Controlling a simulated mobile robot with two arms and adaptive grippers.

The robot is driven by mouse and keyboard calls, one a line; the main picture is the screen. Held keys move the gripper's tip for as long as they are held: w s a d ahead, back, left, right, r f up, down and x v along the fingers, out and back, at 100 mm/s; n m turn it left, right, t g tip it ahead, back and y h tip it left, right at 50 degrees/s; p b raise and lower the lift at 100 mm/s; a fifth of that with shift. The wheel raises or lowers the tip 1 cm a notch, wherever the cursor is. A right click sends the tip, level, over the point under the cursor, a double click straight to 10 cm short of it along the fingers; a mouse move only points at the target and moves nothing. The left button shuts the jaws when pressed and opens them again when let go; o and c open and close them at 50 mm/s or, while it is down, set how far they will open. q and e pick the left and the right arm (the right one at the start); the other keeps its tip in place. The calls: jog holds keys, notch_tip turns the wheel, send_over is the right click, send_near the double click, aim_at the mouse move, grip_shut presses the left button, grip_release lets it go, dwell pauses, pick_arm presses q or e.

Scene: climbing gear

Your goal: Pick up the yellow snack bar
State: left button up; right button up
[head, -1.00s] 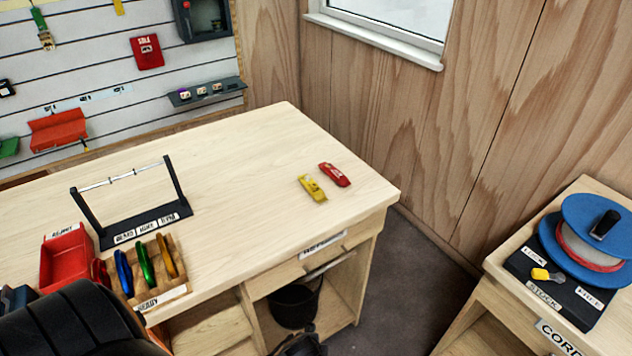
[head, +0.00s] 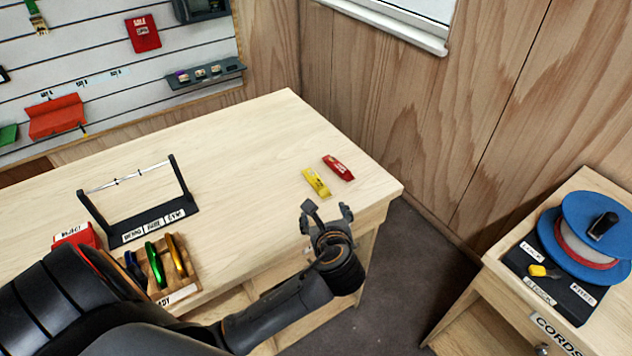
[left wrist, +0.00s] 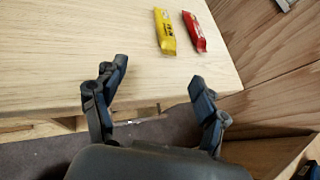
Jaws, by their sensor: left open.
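The yellow snack bar (head: 316,182) lies flat on the light wooden bench top near its right end. It also shows in the left wrist view (left wrist: 165,31), beyond the fingertips. A red bar (head: 339,168) lies beside it, a little to the right, with a small gap between them. My left gripper (head: 327,210) is open and empty at the front edge of the bench, just short of the yellow bar. In the left wrist view its two fingers (left wrist: 156,72) stand wide apart. My right gripper is not in view.
On the bench (head: 250,150) stand a black rack frame (head: 160,226), a wooden holder with coloured carabiners (head: 165,262) and a red bin (head: 76,236). A cord spool (head: 590,240) stands on another table at right. The bench is clear around the bars.

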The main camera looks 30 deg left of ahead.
pick_arm(q)
jog(key=shift+w+a+r+m+t+y, duration=0.1)
jog(key=shift+w+r+m+t+y, duration=0.2)
jog(key=shift+w+r+m, duration=0.5)
send_near(319, 184)
jog(key=x, duration=0.2)
jog(key=p+x, duration=0.1)
jog(key=x, duration=0.1)
jog(key=shift+w+r, duration=0.3)
jog(key=shift+r, duration=0.05)
jog(key=shift+w+a+f, duration=0.3)
jog(key=shift+a, duration=0.1)
jog(key=x, duration=0.2)
jog(key=p+x, duration=0.1)
jog(key=x, duration=0.1)
jog(key=shift+s+f, duration=0.1)
jog(key=shift+f, duration=0.25)
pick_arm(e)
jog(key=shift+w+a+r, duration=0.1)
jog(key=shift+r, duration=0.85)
pick_arm(q)
jog(key=c, duration=1.4)
grip_shut()
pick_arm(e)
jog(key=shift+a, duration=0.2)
